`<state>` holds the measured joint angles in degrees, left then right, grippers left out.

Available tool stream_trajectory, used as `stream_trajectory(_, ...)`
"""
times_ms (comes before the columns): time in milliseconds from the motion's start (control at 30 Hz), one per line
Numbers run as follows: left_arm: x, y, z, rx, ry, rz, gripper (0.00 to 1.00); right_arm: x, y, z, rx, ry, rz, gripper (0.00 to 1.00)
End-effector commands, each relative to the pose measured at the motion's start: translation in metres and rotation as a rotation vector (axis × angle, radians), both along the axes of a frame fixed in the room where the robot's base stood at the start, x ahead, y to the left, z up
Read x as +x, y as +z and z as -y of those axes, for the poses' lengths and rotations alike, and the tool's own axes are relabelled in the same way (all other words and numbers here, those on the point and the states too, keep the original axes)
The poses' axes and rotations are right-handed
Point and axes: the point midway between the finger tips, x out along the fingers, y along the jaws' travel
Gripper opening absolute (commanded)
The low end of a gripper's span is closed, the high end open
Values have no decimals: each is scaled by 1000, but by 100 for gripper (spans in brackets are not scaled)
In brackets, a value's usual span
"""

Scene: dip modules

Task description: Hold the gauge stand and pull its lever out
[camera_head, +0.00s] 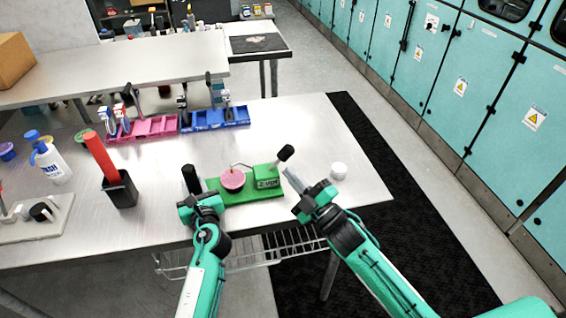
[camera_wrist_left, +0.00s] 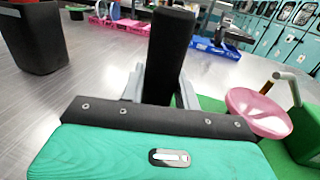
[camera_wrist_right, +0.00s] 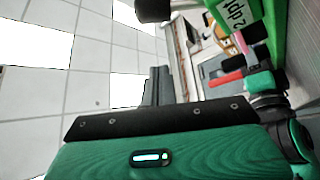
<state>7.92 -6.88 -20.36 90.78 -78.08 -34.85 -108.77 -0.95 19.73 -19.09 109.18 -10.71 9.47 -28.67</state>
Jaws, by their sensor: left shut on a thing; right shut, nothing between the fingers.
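The gauge stand has a flat green base (camera_head: 262,207), a pink round gauge (camera_head: 233,180) and a green block (camera_head: 267,178) at its right. A lever with a black knob (camera_head: 285,153) rises from the block, tilted up to the right. A black upright post (camera_head: 190,178) stands at the stand's left end. My left gripper (camera_wrist_left: 160,88) is shut on this post, its fingers on either side. My right gripper (camera_head: 291,175) is shut and empty, just right of the block and below the knob. The right wrist view shows its closed fingers (camera_wrist_right: 158,85) apart from the knob (camera_wrist_right: 152,9).
A black holder (camera_head: 121,190) with a red cylinder stands left of my left gripper. A white bottle (camera_head: 50,163) is farther left. Pink (camera_head: 148,128) and blue (camera_head: 225,119) trays lie behind.

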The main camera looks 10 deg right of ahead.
Motion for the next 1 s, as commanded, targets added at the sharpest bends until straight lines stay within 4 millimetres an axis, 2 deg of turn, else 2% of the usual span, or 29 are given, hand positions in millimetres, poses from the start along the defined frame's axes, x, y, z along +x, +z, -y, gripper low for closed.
stream_trajectory(233, 0, 0, 0, 1, 0, 0, 0, -21, -9, 11, 1, 0, 0, 0)
stream_trajectory(700, 0, 0, 0, 1, 0, 1, 0, -23, -10, 12, 1, 0, 1, 0)
stream_trajectory(733, 0, 0, 0, 1, 0, 1, 34, -23, -10, 12, 1, 0, 1, 0)
stream_trajectory(800, 0, 0, 0, 1, 0, 1, 47, -23, -10, 12, 1, 0, 1, 0)
stream_trajectory(867, 0, 0, 0, 1, 0, 1, 57, -23, -10, 12, 1, 0, 1, 0)
stream_trajectory(1000, 0, 0, 0, 1, 0, 1, 57, -23, -10, 12, 1, 0, 1, 0)
